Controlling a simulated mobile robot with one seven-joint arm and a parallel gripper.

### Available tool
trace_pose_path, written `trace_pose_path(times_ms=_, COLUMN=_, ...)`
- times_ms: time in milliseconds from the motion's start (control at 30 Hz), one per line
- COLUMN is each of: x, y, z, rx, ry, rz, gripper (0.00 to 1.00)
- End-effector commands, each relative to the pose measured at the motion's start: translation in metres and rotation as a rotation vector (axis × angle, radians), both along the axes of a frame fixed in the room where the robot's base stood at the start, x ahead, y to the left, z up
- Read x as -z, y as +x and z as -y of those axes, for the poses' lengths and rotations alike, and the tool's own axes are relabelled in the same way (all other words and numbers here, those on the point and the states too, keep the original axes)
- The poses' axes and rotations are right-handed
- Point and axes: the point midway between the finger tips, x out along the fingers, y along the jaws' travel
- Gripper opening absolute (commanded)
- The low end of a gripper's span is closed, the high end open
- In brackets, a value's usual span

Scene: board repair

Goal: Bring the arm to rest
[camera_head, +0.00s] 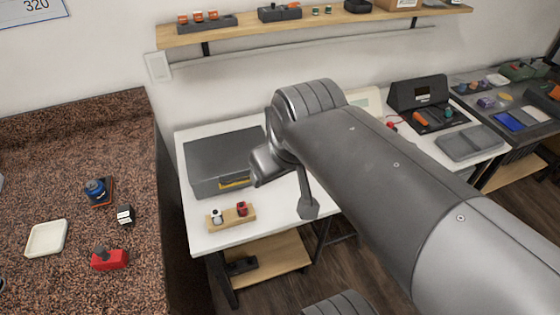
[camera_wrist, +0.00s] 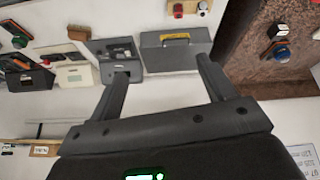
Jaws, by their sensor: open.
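My gripper (camera_wrist: 162,66) shows in the wrist view with its two dark fingers spread wide apart. Nothing is between the fingers. Past the fingertips lie a grey case (camera_wrist: 172,52) with a yellow label and a dark boxy device (camera_wrist: 113,50), both apart from the fingers as far as I can tell. In the head view my arm reaches across the middle of the picture, over the white bench (camera_head: 228,238). Its bent joint hides part of the bench and the right end of the grey case (camera_head: 205,165). The gripper's fingers are not clear in the head view.
A wooden block (camera_head: 232,219) with a white and a red piece stands at the bench's front. A speckled counter (camera_head: 65,185) on the left holds a blue-topped item (camera_head: 97,190), a red item (camera_head: 110,261) and a pale tray (camera_head: 46,238). A wooden shelf (camera_head: 340,24) runs along the wall.

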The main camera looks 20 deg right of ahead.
Motion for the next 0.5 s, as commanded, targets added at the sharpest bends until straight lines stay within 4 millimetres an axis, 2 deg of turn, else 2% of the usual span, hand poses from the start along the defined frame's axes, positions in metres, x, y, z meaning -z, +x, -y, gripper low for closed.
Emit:
trace_pose_path(times_ms=100, x=0.011, y=-0.015, z=0.008, rx=0.106, ry=0.057, rz=0.02, gripper=0.75)
trace_pose_path(times_ms=200, x=0.015, y=-0.02, z=0.01, rx=0.145, ry=0.079, rz=0.026, gripper=0.75)
trace_pose_path(times_ms=500, x=0.015, y=-0.021, z=0.01, rx=0.153, ry=0.083, rz=0.026, gripper=0.75)
